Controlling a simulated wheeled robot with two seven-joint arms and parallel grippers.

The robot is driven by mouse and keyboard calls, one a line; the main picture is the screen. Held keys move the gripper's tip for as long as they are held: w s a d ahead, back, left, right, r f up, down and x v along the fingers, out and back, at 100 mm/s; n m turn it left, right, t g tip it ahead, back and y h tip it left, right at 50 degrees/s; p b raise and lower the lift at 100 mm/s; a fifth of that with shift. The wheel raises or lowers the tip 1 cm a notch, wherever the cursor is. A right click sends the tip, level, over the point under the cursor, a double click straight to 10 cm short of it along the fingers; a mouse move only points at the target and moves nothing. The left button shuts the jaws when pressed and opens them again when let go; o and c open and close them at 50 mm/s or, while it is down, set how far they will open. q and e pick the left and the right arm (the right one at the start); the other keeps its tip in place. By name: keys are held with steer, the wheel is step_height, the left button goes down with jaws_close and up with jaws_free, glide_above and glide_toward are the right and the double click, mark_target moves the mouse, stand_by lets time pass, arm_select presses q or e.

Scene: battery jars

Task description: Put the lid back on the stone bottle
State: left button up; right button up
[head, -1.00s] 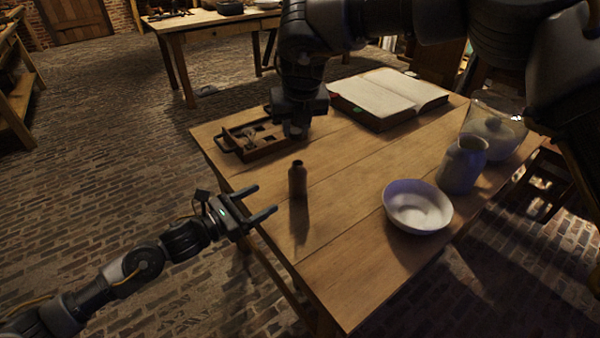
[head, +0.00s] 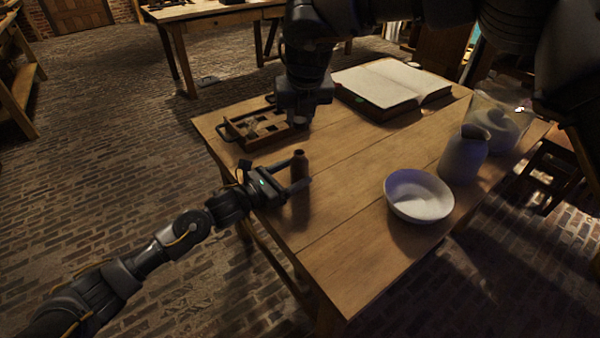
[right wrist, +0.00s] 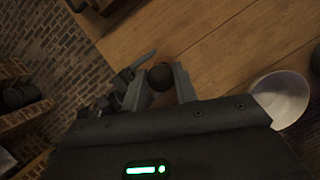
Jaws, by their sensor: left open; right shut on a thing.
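The stone bottle (head: 300,163) is a small brown bottle standing upright near the table's left edge, with a bare neck. My left gripper (head: 299,174) is open and low at the bottle, its fingers reaching along both sides of it; I cannot tell whether they touch. My right gripper (head: 300,118) points down above the table beside the wooden tray, behind the bottle in the head view. In the right wrist view, a dark round piece, seemingly the lid (right wrist: 160,77), sits between its fingers. The right fingertips are hard to make out in the head view.
The compartmented wooden tray (head: 238,134) lies at the table's far left. An open book (head: 385,84) lies at the back. A white bowl (head: 419,197), a grey jug (head: 462,160) and a glass vessel (head: 507,120) stand on the right. The table's middle (head: 350,165) is clear.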

mark_target(300, 128)
arm_select(q)
steer(key=shift+x, duration=1.3)
steer(key=c, duration=1.5)
arm_select(e)
steer(key=shift+w+f, duration=0.15)
steer(key=shift+f, duration=2.25)
steer(key=shift+a, duration=0.1)
steer(key=shift+f, duration=0.85)
steer(key=shift+f, duration=0.6)
steer(key=o, duration=1)
